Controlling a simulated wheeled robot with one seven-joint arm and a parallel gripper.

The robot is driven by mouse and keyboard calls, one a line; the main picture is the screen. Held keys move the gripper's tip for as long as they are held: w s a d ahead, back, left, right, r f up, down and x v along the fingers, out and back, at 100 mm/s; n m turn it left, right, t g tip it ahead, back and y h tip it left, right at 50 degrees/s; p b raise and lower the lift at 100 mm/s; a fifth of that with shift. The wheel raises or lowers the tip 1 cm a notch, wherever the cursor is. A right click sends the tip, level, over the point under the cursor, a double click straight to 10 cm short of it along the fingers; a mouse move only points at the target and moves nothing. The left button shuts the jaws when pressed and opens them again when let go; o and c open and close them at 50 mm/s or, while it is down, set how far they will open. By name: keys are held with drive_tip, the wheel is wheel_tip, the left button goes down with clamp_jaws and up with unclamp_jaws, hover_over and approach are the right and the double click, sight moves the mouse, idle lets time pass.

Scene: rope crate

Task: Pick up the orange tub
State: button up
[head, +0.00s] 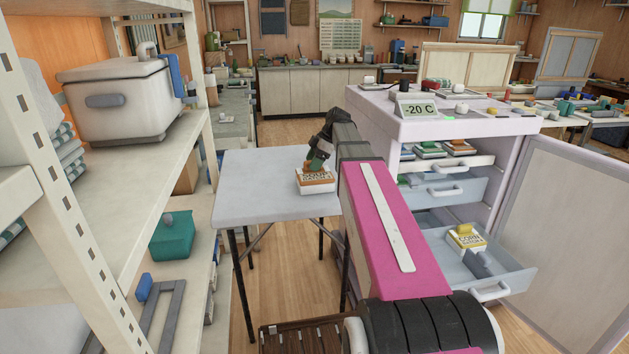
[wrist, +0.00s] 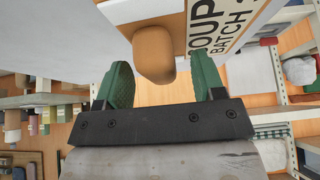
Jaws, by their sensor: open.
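The orange tub (head: 318,187) sits on the grey folding table (head: 262,205), near its right side. It has a pale label with dark lettering; the wrist view shows part of that label (wrist: 218,28), reading "OUP BATCH". My gripper (head: 317,162) is right at the tub's top in the head view, with green fingers. In the wrist view the fingers are apart, and the tub's rounded orange knob (wrist: 153,52) lies between them, nearer the left finger, with gaps visible. I cannot tell whether either finger touches it. My gripper partly hides the tub's top in the head view.
A freezer cabinet (head: 480,127) with a "-20 C" sign stands right of my arm. Its lower drawer (head: 520,275) is pulled out and holds a yellow-labelled tub (head: 466,238). A metal shelf rack (head: 150,165) stands at left. The table's left part is clear.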

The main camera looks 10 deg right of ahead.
drive_tip(key=shift+a+f, duration=0.1)
drive_tip(key=shift+f, duration=0.15)
clamp_jaws()
drive_tip(key=shift+r, duration=0.1)
drive_tip(key=shift+r, duration=0.45)
drive_tip(key=r, duration=0.2)
drive_tip(key=s+r, duration=0.1)
drive_tip(key=shift+a+r, duration=0.35)
drive_tip(key=shift+r, duration=0.05)
drive_tip(key=s+a+r, duration=0.6)
drive_tip(key=s, duration=0.2)
drive_tip(key=shift+a+r, duration=0.15)
drive_tip(key=shift+a, duration=0.25)
